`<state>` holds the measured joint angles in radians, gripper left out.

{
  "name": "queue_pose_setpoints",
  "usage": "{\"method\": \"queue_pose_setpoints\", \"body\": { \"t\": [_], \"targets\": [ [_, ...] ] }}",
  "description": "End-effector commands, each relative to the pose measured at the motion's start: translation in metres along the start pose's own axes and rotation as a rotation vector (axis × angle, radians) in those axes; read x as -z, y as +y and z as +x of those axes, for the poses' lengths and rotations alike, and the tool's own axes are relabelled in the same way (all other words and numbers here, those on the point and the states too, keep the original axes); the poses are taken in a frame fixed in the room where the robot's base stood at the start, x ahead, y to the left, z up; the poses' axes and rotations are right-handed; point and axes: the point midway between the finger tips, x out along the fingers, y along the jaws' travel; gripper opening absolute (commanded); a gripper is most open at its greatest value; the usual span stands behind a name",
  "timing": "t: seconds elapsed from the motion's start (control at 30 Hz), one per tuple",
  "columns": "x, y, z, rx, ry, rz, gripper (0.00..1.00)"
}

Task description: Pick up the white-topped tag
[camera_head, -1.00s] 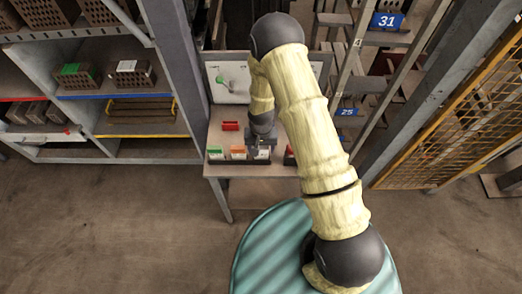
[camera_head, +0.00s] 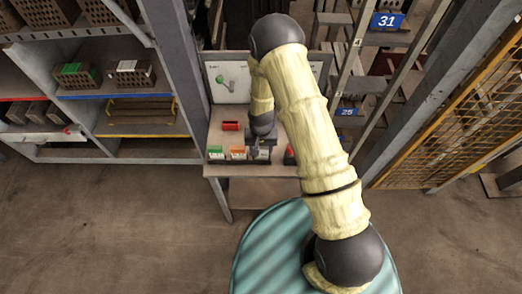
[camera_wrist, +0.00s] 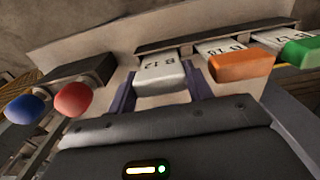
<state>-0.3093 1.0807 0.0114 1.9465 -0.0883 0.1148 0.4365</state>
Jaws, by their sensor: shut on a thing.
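The white-topped tag (camera_wrist: 163,80), with the marking "B 12" on its card, shows in the middle of the wrist view. My gripper (camera_wrist: 163,94) has a dark finger on each side of this tag and is shut on it. The tag is at or very near the dark holder strip; I cannot tell whether it is clear of it. In the head view my gripper (camera_head: 260,151) is low over the front of the small table and largely hides the tag.
An orange-topped tag (camera_wrist: 243,66) and a green-topped tag (camera_wrist: 302,49) stand to the right in the wrist view. A red knob (camera_wrist: 73,99) and a blue knob (camera_wrist: 25,109) are to the left. A red item (camera_head: 230,126) lies on the table (camera_head: 216,135) behind the tags.

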Motion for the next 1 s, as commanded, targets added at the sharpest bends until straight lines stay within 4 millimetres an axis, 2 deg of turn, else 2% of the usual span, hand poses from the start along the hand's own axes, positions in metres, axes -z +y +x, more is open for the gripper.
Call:
{"method": "queue_pose_setpoints", "body": {
  "t": [0.27,0.8,1.0],
  "targets": [
    [0.001,0.0,-0.011,0.001,0.002,0.0,0.28],
    [0.001,-0.001,-0.087,0.002,0.003,0.0,0.28],
    [0.0,0.0,-0.099,0.001,0.0,0.0,0.28]
  ]
}}
